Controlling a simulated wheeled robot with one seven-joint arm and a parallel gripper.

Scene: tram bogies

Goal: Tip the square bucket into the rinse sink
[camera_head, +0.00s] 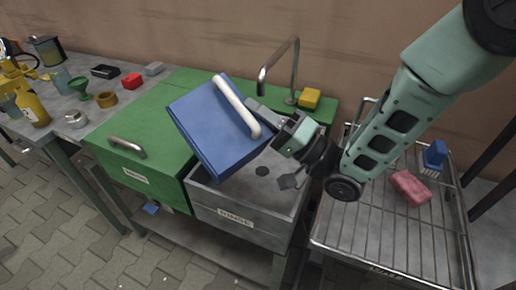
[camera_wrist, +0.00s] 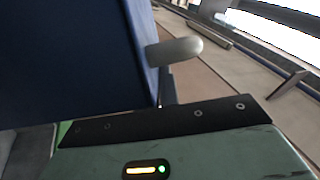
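The square bucket (camera_head: 215,130) is blue with a white bar handle (camera_head: 236,105). It is tilted steeply in the air above the rinse sink (camera_head: 245,222), a grey basin labelled RINSE. My gripper (camera_head: 262,114) is at the bucket's right side by the handle's lower end and appears to hold it there; the exact grip is hidden. In the wrist view the bucket's blue wall (camera_wrist: 65,60) fills the left, with the pale handle end (camera_wrist: 175,50) beside it. The bucket's opening and contents cannot be seen. A dark round drain shows in the basin.
A bent tap (camera_head: 279,62) and a yellow sponge (camera_head: 309,98) stand behind the sink. A green lid (camera_head: 145,135) covers the left basin. A wire rack (camera_head: 375,235) with a pink sponge and a blue brush is at right. Bottles and cups stand at far left.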

